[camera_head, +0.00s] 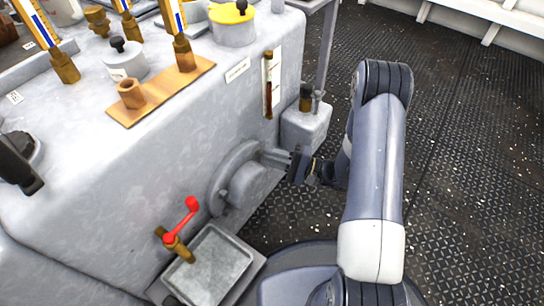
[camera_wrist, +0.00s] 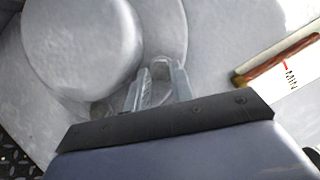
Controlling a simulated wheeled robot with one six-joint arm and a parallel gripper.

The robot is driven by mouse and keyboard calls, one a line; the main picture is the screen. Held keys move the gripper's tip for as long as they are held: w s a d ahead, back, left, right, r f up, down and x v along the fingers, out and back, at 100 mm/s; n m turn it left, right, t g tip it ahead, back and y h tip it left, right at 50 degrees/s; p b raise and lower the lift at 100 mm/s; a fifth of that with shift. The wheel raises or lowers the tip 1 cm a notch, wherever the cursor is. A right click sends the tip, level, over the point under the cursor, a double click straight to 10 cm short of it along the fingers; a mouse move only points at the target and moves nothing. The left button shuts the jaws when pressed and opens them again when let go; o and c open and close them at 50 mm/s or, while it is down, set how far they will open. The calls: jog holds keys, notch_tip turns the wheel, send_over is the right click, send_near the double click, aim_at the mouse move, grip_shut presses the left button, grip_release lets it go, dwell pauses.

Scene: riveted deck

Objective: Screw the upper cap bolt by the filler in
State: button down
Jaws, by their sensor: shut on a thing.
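A round grey cap (camera_head: 246,182) with a wide flange stands out from the side wall of the grey machine. It also shows at the upper left in the wrist view (camera_wrist: 78,45). My gripper (camera_head: 280,160) is at the upper right edge of the flange. In the wrist view its two fingers (camera_wrist: 160,84) are closed around the upper cap bolt (camera_wrist: 162,66), a small grey piece at the flange edge. The bolt's shank and how deep it sits are hidden. The filler (camera_head: 306,118), a grey box with a dark neck on top, is behind my gripper.
A sight glass (camera_head: 268,85) with red-brown fluid is on the wall above; it shows at the right in the wrist view (camera_wrist: 278,62). A red-handled tap (camera_head: 182,222) and a grey drip tray (camera_head: 212,268) are below left. The deck (camera_head: 460,150) at right is clear.

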jog(key=c, duration=1.2)
grip_release()
jog(key=shift+d, duration=0.1)
jog(key=n+h, duration=0.1)
jog(key=n, duration=0.2)
jog(key=shift+r+n+g, duration=0.15)
jog(key=shift+n+g, duration=0.15)
jog(key=shift+g, duration=0.1)
jog(key=n, duration=0.1)
jog(key=n+h, duration=0.1)
jog(key=n, duration=0.1)
jog(key=shift+r+h, duration=0.2)
jog(key=shift+h, duration=0.1)
jog(key=n+h, duration=0.1)
jog(key=n, duration=0.1)
jog(key=shift+r+n, duration=0.15)
jog(key=shift+n, duration=0.25)
jog(key=n, duration=0.1)
jog(key=n+t+h, duration=0.1)
jog(key=n+h, duration=0.1)
jog(key=shift+s+a+r, duration=0.1)
jog(key=shift+s+a, duration=0.1)
jog(key=shift+a, duration=0.05)
jog(key=p+v, duration=0.3)
jog(key=v, duration=0.7)
jog(key=shift+s+d+n+t, duration=0.25)
jog(key=shift+s+n+t, duration=0.05)
jog(key=shift+s, duration=0.1)
